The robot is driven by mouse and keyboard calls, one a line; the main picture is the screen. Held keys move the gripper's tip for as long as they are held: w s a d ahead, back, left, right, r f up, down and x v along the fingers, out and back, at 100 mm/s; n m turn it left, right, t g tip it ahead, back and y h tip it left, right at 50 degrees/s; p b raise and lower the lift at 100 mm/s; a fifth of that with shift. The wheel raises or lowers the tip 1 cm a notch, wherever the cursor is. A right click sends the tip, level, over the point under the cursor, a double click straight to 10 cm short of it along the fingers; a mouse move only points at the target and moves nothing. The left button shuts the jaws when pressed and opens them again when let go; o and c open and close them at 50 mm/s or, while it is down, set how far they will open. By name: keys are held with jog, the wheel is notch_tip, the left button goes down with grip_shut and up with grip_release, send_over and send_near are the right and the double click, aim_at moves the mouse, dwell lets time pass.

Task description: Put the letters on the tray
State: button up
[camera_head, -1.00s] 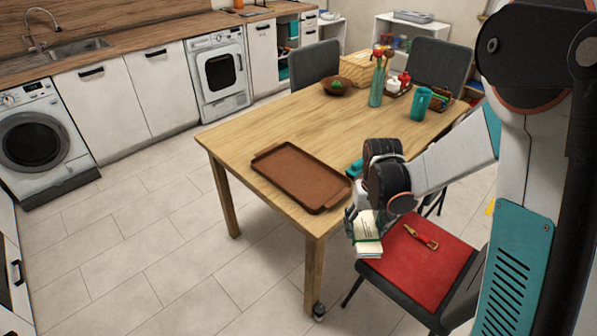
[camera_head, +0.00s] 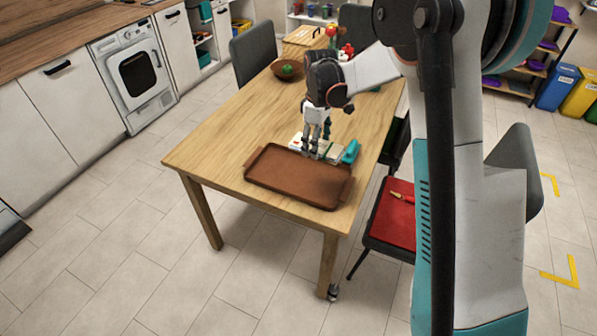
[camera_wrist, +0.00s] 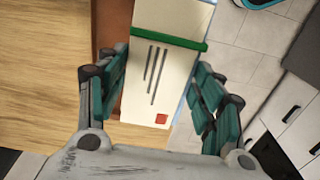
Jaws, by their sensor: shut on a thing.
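The letters are a pale bundle with a green band, seen close up in the wrist view (camera_wrist: 160,75) and partly behind my fingers in the head view (camera_head: 333,154). Dark lines and a red square mark the face. My gripper (camera_head: 314,153) points down and is shut on the letters, with a finger on each side in the wrist view (camera_wrist: 160,95). It holds them at the far long edge of the brown tray (camera_head: 295,180). The tray lies empty on the near end of the table. I cannot tell the gap between letters and tray.
A teal object (camera_head: 351,151) stands on the wooden table (camera_head: 225,125) right beside the letters. A brown bowl (camera_head: 287,70) and a wicker box (camera_head: 303,41) are at the far end. A chair with a red seat (camera_head: 394,215) stands at the right. The table's left part is clear.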

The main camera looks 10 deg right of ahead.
aim_at(313, 191)
jog(key=shift+w+f, duration=0.2)
notch_tip(313, 191, down, 19)
jog(key=b, duration=0.5)
jog(key=shift+f, duration=0.1)
jog(key=shift+f+b, duration=0.1)
jog(key=shift+b, duration=0.2)
jog(key=o, duration=0.7)
jog(key=shift+f, duration=0.1)
jog(key=shift+c, duration=0.2)
jog(key=shift+o, duration=0.8)
